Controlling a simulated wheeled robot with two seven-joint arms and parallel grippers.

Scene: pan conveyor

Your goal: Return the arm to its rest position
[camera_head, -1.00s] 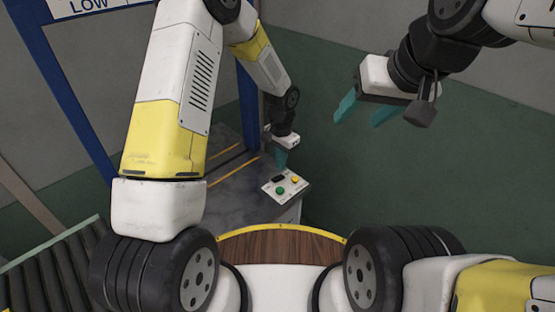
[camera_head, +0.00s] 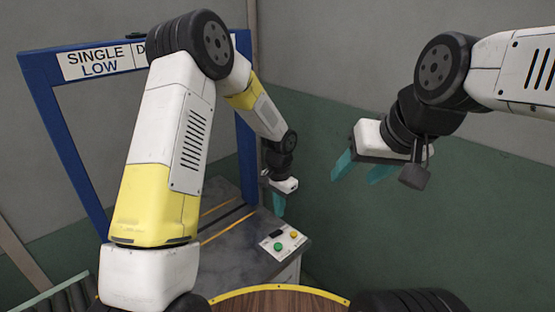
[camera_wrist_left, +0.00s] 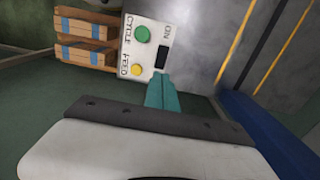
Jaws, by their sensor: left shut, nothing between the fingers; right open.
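My left gripper (camera_head: 279,204) is shut and empty, its teal fingers pointing down above the far edge of the control panel (camera_head: 284,243). The panel is a pale plate with a green button (camera_head: 278,246), a yellow button (camera_head: 293,234) and a dark display or switch. In the left wrist view the closed fingertips (camera_wrist_left: 161,82) show beside the panel's dark rectangle; I cannot tell whether they touch it. My right gripper (camera_head: 357,172) is open and empty, held up over the floor at the right.
A blue frame (camera_head: 60,130) with a "SINGLE LOW" sign (camera_head: 97,62) stands behind my left arm. The panel sits on a grey cabinet (camera_head: 250,256). A roller conveyor (camera_head: 65,300) is at lower left. Wooden pallets (camera_wrist_left: 85,40) show in the left wrist view. Floor at right is clear.

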